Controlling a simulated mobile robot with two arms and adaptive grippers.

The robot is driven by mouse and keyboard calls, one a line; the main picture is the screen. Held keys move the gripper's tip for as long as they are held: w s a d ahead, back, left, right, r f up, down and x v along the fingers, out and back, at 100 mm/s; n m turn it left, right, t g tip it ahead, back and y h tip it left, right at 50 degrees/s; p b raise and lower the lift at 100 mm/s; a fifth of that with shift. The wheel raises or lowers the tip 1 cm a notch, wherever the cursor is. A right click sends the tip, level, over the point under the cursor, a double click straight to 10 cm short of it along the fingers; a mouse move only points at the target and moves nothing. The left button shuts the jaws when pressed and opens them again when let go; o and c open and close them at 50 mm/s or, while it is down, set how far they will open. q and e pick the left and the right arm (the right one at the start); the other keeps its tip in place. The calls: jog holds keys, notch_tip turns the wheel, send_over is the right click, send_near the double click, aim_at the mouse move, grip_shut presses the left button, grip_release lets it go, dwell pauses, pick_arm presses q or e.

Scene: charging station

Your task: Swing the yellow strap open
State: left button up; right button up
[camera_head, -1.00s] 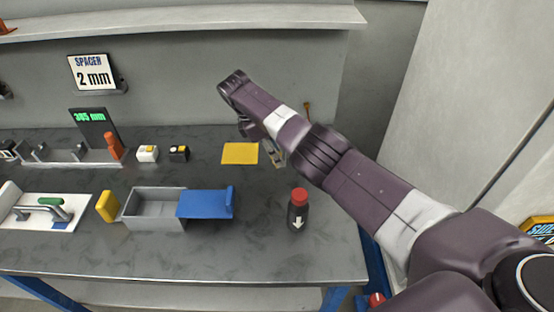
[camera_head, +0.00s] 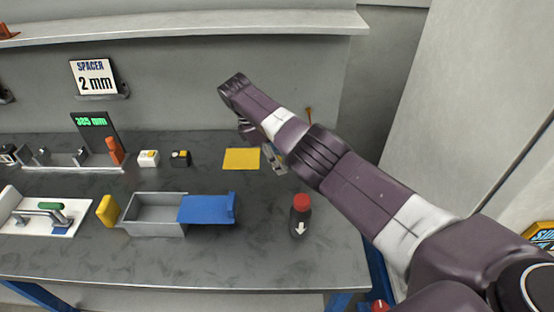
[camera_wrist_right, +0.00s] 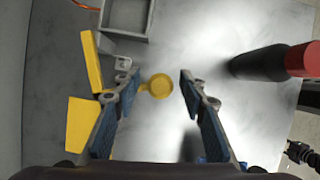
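In the right wrist view a yellow bar (camera_wrist_right: 92,60), possibly the strap, stands left of my fingers beside a grey bracket and a grey open box (camera_wrist_right: 146,25). A yellow round piece (camera_wrist_right: 160,86) shows in the gap between the fingertips; I cannot tell whether it joins the bar. My right gripper (camera_wrist_right: 157,84) is open, its blue-grey fingers apart on both sides of that piece, with no visible grip. In the head view my right gripper (camera_head: 273,156) is beside the yellow sheet, mostly hidden by my arm. The bar is not visible there. My left gripper is out of view.
A yellow sheet (camera_head: 241,158) lies on the table (camera_head: 210,260). A red-capped dark bottle (camera_head: 301,215) stands right; it also shows in the wrist view (camera_wrist_right: 262,63). A grey tray (camera_head: 155,213) with a blue lid (camera_head: 207,209) and a yellow block (camera_head: 108,210) sit left.

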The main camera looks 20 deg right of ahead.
jog(key=shift+r, duration=0.1)
jog(key=v, duration=1.1)
jog(key=shift+a+r, duration=0.25)
jog(key=shift+r, duration=0.05)
jog(key=shift+w, duration=0.1)
jog(key=shift+r, duration=0.1)
